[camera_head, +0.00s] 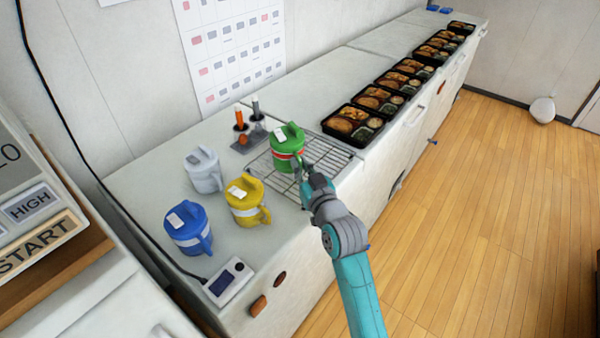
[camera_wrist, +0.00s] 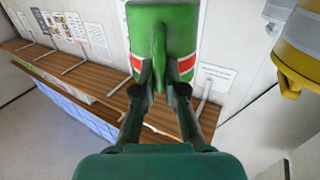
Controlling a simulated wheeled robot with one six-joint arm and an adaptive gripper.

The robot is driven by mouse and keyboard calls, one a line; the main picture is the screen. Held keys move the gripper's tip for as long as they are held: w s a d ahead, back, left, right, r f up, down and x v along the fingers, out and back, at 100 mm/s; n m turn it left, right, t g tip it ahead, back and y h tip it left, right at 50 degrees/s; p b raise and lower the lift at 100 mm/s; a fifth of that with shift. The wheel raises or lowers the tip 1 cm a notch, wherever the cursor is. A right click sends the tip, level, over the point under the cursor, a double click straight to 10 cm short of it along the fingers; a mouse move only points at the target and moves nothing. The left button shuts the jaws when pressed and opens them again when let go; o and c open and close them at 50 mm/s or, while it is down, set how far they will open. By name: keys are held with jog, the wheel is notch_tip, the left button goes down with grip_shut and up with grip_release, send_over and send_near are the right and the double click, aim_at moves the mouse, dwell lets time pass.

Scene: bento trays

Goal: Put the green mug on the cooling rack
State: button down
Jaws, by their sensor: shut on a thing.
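The green mug (camera_head: 287,141) has a green lid with a white label and a red and white band. My gripper (camera_head: 303,172) is shut on its handle from the front right. The wrist view shows the green mug (camera_wrist: 178,38) with its handle between the fingers of my gripper (camera_wrist: 159,82). The wire cooling rack (camera_head: 330,160) lies on the counter. In the head view the mug is over the left part of the rack, upright. I cannot tell whether its base touches the wires; my gripper and arm hide part of the rack.
A white mug (camera_head: 205,171), a yellow mug (camera_head: 245,203) and a blue mug (camera_head: 187,230) stand left of the rack. A holder with orange and grey handled tools (camera_head: 241,125) is behind it. Several bento trays (camera_head: 352,122) line the counter to the right. A small device (camera_head: 228,281) sits in front.

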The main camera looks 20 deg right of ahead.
jog(key=shift+f, duration=1.25)
jog(key=c, duration=1.7)
grip_release()
jog(key=shift+f, duration=0.25)
jog(key=o, duration=0.5)
jog(key=shift+c, duration=0.2)
jog(key=shift+r, duration=0.15)
jog(key=s+d, duration=0.1)
jog(key=s, duration=1.1)
jog(key=shift+d, duration=0.2)
